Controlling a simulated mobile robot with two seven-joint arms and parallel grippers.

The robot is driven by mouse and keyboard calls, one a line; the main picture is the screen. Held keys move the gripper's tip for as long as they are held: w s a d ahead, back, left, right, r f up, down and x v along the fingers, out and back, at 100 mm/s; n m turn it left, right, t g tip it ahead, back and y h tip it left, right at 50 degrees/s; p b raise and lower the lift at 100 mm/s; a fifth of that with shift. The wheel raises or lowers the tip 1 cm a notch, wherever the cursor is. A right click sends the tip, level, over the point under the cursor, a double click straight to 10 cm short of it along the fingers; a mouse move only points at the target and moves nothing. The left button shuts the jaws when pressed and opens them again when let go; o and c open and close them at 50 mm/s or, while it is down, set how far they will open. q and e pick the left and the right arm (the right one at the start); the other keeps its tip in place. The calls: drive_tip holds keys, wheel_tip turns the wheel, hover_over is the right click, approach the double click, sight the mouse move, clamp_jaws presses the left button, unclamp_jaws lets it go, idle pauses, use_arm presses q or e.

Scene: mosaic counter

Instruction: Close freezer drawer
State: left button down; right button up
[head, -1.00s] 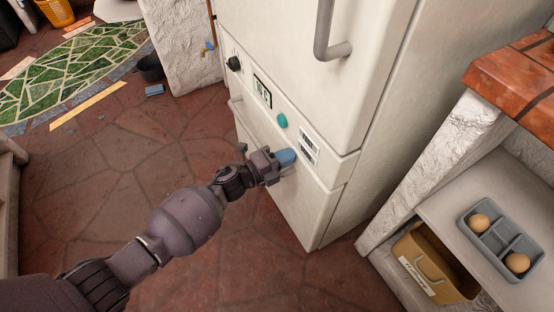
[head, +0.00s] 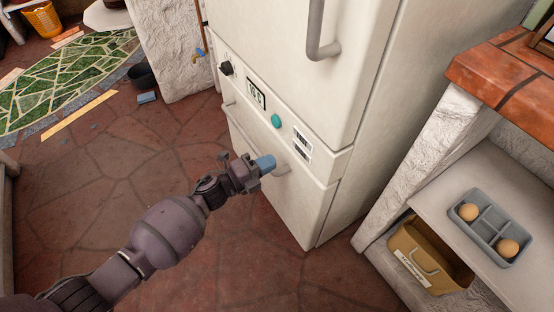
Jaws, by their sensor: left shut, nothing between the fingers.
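The white fridge-freezer (head: 370,130) stands in the middle of the head view. Its lower freezer drawer (head: 295,205) is under the control strip, and its front looks flush or nearly flush with the body. The drawer's bar handle (head: 238,122) runs along its upper edge, partly hidden by my gripper. My left gripper (head: 265,163) is shut and empty, with its blue fingertips in front of the handle's right end. I cannot tell whether they touch it. My right gripper is not in view.
A shelf unit with a brick-red top (head: 510,70) stands right of the fridge, holding an egg tray (head: 487,228) and a tan bin (head: 432,262). A dark pot (head: 142,76) and a blue block (head: 148,97) lie on the floor at left. The stone floor before the fridge is clear.

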use_arm(q)
drive_tip(key=p+v, duration=0.1)
drive_tip(key=v, duration=0.8)
drive_tip(key=shift+a, duration=0.25)
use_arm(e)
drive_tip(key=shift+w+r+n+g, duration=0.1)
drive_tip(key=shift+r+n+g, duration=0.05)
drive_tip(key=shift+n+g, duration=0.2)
use_arm(q)
drive_tip(key=shift+s+f, duration=0.15)
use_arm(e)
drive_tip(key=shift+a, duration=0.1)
